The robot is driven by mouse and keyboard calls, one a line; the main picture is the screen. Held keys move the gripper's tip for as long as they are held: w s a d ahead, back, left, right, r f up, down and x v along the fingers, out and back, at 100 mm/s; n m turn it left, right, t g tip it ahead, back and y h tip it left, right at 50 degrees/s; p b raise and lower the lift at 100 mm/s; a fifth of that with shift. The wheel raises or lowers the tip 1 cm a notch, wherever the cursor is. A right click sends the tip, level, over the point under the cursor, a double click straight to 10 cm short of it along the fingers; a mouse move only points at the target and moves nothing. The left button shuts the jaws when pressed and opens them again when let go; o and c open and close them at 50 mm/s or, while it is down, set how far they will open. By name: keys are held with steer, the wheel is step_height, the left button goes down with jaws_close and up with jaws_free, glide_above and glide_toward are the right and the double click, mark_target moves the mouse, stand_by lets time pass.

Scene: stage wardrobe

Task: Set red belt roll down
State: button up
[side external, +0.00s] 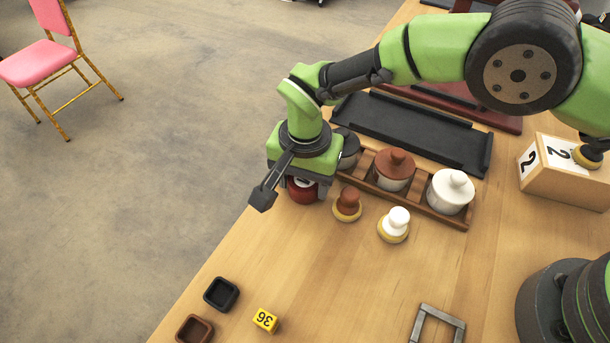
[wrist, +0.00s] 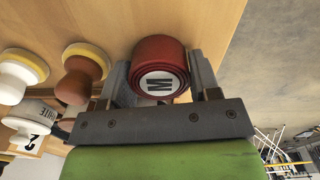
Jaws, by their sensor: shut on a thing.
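The red belt roll (side external: 302,191) shows below my gripper (side external: 305,182) near the table's left edge in the side view. In the wrist view the red roll (wrist: 160,55) has a white label with a dark M on its face. The jaws of my gripper (wrist: 161,76) are shut on it, one finger on each side. The roll is at or close to the tabletop; I cannot tell whether it touches. My gripper hides much of it in the side view.
A wooden rack (side external: 417,207) with several lidded pots stands right of my gripper. A brown-knobbed piece (side external: 347,204) and a white-knobbed piece (side external: 395,223) stand before it. Two small square trays (side external: 221,293) and a yellow 36 block (side external: 265,320) lie toward the front. Table between is clear.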

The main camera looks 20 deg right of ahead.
steer(key=o, duration=1)
steer(key=shift+f, duration=0.1)
steer(key=shift+c, duration=0.2)
step_height(320, 180, up, 12)
steer(key=shift+r, duration=0.2)
